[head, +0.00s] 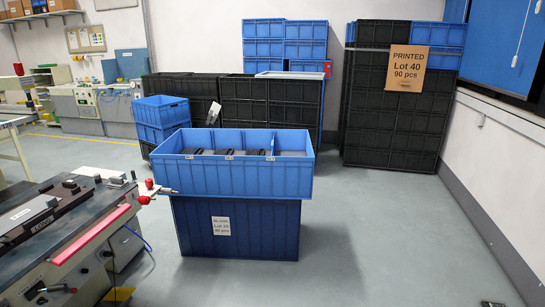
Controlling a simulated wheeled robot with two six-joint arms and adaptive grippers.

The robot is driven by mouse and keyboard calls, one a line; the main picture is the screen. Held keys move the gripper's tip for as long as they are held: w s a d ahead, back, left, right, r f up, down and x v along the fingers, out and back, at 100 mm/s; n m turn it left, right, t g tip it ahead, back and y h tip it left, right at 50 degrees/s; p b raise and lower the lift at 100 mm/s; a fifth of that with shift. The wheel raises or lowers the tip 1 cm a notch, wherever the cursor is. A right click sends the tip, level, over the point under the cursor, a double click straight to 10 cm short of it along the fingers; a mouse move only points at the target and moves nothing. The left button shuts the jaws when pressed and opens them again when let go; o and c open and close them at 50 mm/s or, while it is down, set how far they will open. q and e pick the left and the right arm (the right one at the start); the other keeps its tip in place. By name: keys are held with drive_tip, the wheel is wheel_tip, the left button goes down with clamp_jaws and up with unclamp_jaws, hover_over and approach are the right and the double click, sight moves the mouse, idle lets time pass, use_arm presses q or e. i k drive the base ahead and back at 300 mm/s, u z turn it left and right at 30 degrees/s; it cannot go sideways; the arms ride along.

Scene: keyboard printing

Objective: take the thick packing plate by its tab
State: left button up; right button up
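A long blue crate (240,180) stands on a darker blue crate (270,235) in the middle of the floor. Dividers split its inside into several compartments. Dark flat pieces lie low in them, mostly hidden by the front wall. I cannot tell whether one of these is the thick packing plate, and I make out no tab.
A machine bench (65,235) with a red bar stands at the left front, its red knobs close to the crate's left end. Stacked dark crates (395,125) with a "PRINTED Lot 40" sign (408,68) stand at the back right. The floor (390,230) to the right is clear.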

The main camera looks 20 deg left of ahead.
sight(15, 218)
drive_tip(key=i, duration=1.05)
drive_tip(key=u, duration=1.75)
